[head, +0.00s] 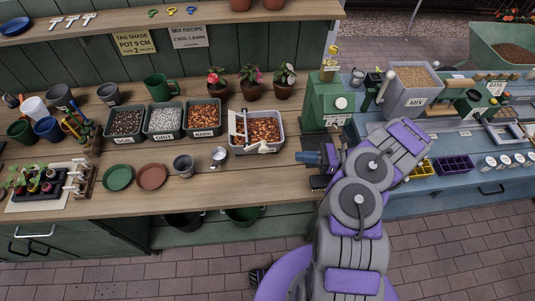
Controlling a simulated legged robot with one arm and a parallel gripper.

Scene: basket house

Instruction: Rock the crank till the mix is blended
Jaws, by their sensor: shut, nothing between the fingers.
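A grey tub (282,121) stands on the wooden bench, right of the labelled bins. It holds brown-orange chunky mix (263,130). A pale upright bar (240,127) stands at the tub's left side, and a pale piece lies along its front; I cannot tell which part is the crank. A grey hopper labelled MIX (408,101) stands on the blue bench, filled with brown material, with a pale rod at its left. My gripper (309,158) appears small and dark at the bench's right end, apart from the tub. My arm partly hides this area.
Bins labelled SOIL (126,137), GRIT (165,135) and BARK (203,132) stand left of the tub. Flowering pots (250,91) stand behind it. A metal cup (219,155), small grey pot (184,167) and two saucers lie in front. A green machine (322,101) stands between tub and hopper.

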